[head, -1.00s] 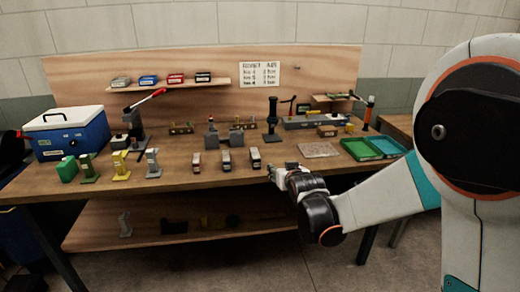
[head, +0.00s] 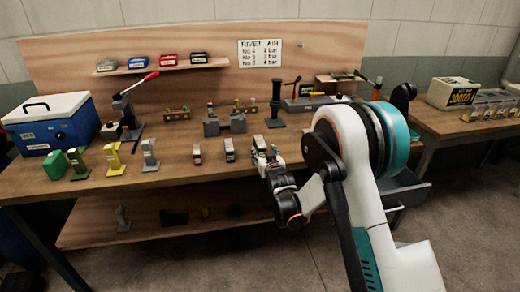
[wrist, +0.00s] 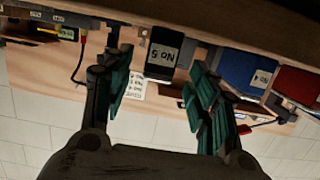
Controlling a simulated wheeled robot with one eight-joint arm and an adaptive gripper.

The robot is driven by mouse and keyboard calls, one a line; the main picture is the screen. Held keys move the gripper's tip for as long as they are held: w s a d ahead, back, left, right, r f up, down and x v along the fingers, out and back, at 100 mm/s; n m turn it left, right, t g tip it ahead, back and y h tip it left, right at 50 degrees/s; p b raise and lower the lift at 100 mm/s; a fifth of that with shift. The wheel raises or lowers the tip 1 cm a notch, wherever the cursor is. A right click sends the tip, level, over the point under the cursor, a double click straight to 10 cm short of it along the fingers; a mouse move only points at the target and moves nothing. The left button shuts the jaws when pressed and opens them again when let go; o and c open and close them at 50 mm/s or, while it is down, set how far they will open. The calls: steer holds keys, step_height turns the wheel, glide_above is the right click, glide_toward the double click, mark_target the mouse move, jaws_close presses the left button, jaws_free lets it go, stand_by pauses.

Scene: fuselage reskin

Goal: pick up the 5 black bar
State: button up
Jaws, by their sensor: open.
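The black bar (head: 259,143) stands on the workbench as the rightmost of three small bars, partly covered by my gripper (head: 267,158) in the head view. In the wrist view, which looks upside down, the black bar (wrist: 163,54) carries a white "NO 5" label. It appears between the two open fingers of my gripper (wrist: 158,75). No contact shows, and I cannot tell whether the fingertips reach past its near face.
A blue bar (head: 230,150) and a red bar (head: 197,154) stand to the left. A grey block fixture (head: 225,124) and a black press (head: 275,105) stand behind. Green, yellow and grey stands are further left. My arm hides the bench's right part.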

mark_target(263, 151)
steer(key=x, duration=0.3)
steer(key=shift+w+b, duration=0.2)
steer(key=shift+b, duration=0.15)
steer(key=b+x, duration=0.2)
steer(key=x, duration=0.2)
steer(key=shift+w+f, duration=0.1)
steer(key=shift+f, duration=0.1)
steer(key=shift+w+a, duration=0.15)
steer(key=shift+w, duration=0.2)
steer(key=shift+r, duration=0.1)
jaws_close()
steer(key=shift+r, duration=0.1)
